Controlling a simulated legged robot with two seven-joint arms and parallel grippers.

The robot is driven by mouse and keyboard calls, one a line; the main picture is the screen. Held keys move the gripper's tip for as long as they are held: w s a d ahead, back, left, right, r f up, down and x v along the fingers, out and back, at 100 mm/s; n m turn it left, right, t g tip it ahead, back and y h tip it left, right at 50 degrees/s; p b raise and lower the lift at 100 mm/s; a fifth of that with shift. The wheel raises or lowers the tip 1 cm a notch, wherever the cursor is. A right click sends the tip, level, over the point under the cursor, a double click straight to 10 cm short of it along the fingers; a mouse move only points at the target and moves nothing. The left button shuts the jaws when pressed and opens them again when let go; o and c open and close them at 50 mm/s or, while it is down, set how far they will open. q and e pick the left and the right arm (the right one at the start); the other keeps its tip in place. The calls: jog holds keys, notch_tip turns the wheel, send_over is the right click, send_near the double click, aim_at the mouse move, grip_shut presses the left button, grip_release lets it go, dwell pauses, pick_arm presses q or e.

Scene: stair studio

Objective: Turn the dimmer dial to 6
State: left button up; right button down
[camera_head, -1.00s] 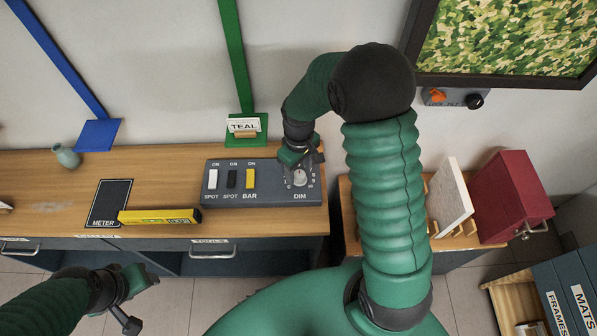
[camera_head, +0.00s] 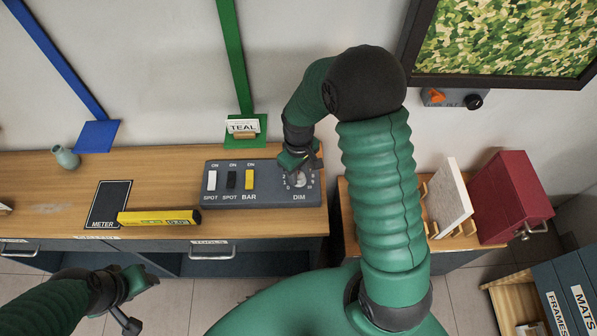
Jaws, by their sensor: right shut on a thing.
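The dimmer dial (camera_head: 300,180) is a pale knob at the right end of a dark grey switch panel (camera_head: 270,192), above the label DIM. Small numbers ring it, partly hidden by my gripper; I cannot read where the dial points. My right gripper (camera_head: 297,168) comes down from above and is shut on the dial. My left gripper (camera_head: 139,282) is in the lower left, in front of the bench and away from the panel. Whether its jaws are open I cannot tell.
A white, a black and a yellow switch (camera_head: 250,179) stand left of the dial. A yellow bar-shaped tool (camera_head: 160,217) and a METER mat (camera_head: 108,205) lie further left on the wooden bench (camera_head: 60,190). A TEAL card (camera_head: 243,126) stands behind. A red box (camera_head: 510,197) is at right.

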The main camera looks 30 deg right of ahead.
aim_at(299, 174)
jog(key=m+p, duration=0.1)
jog(key=m, duration=0.1)
jog(key=shift+r+m+p, duration=0.3)
jog(key=shift+m+p, duration=0.1)
jog(key=shift+m, duration=0.7)
jog(key=shift+f+m+p, duration=0.25)
jog(key=shift+m+p, duration=0.05)
jog(key=shift+m, duration=0.2)
jog(key=c, duration=1)
grip_release()
notch_tip(299, 174, up, 17)
jog(key=shift+f, duration=0.15)
